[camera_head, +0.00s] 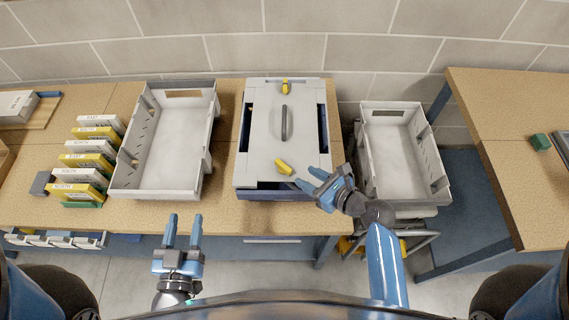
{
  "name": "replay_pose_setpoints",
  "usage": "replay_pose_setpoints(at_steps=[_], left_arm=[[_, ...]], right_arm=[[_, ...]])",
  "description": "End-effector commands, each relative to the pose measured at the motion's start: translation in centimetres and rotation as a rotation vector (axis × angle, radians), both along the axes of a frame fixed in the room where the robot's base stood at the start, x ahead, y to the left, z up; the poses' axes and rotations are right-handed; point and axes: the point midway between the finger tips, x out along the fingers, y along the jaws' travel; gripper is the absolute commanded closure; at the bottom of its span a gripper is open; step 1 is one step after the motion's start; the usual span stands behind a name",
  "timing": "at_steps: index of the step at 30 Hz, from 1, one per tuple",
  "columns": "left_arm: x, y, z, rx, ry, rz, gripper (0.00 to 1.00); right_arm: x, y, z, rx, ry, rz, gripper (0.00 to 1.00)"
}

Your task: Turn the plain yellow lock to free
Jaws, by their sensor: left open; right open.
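A grey-white lid (261,125) with a dark handle (285,123) covers a blue case on the table. A yellow lock (284,167) sits at the lid's near edge, turned diagonally, and looks plain. Another yellow lock (286,86) sits at the far edge, lined up with the handle, and seems to carry a dark mark. My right gripper (305,177) is open and empty, its fingertips just right of the near lock and apart from it. My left gripper (184,218) is open and empty, in front of the table's front edge.
An empty grey tray (205,141) stands left of the case. Another grey tray (436,170) stands on a cart to the right. Several labelled white and yellow blocks (78,174) stand at the left. A second table (510,110) is at the right.

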Motion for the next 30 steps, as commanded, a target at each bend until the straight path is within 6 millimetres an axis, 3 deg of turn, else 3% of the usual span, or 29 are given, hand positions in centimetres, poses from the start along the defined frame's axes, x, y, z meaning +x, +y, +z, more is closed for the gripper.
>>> replay_pose_setpoints(at_steps=[18, 30], left_arm=[[0.0, 0.0, 1.3, 0.0, 0.0, 0.0, 0.52], [0.0, 0.0, 1.5, 0.0, 0.0, 0.0, 0.52]], right_arm=[[5.4, 5.6, -3.1, 0.0, 0.001, 0.001, 0.57], [6.8, 7.0, -4.0, 0.0, 0.001, -0.001, 0.57]])
